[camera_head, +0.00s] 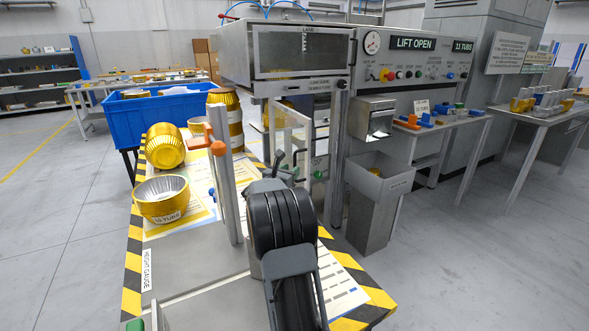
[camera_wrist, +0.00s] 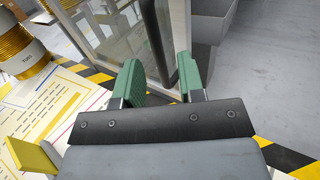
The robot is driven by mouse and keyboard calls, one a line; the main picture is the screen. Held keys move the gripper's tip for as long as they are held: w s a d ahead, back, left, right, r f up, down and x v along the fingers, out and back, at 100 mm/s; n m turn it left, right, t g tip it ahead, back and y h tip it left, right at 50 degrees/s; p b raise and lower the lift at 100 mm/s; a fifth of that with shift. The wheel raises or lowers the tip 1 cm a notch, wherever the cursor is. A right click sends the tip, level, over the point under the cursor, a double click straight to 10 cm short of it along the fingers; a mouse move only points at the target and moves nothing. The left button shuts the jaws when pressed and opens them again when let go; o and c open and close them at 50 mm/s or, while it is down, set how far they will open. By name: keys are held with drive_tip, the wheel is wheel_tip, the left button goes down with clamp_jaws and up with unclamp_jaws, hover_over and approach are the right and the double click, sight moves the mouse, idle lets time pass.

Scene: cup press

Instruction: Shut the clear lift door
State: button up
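The clear lift door (camera_head: 300,128) is a see-through panel in a pale frame, standing swung out below the press housing. The pane fills the upper middle of the wrist view (camera_wrist: 112,30), with a dark upright bar handle (camera_wrist: 153,35) at its right side. My gripper (camera_wrist: 159,62) has two green-padded fingers spread apart, with the lower part of the handle between them. The gap on the left of the handle is wider than on the right. I cannot tell whether either pad touches it. In the head view my wrist covers part of the door's lower area.
The press panel display (camera_head: 413,43) reads LIFT OPEN. A grey bin (camera_head: 372,205) stands right of the door.

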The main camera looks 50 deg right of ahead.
drive_tip(key=shift+x, duration=1.85)
drive_tip(key=shift+c, duration=0.4)
clamp_jaws()
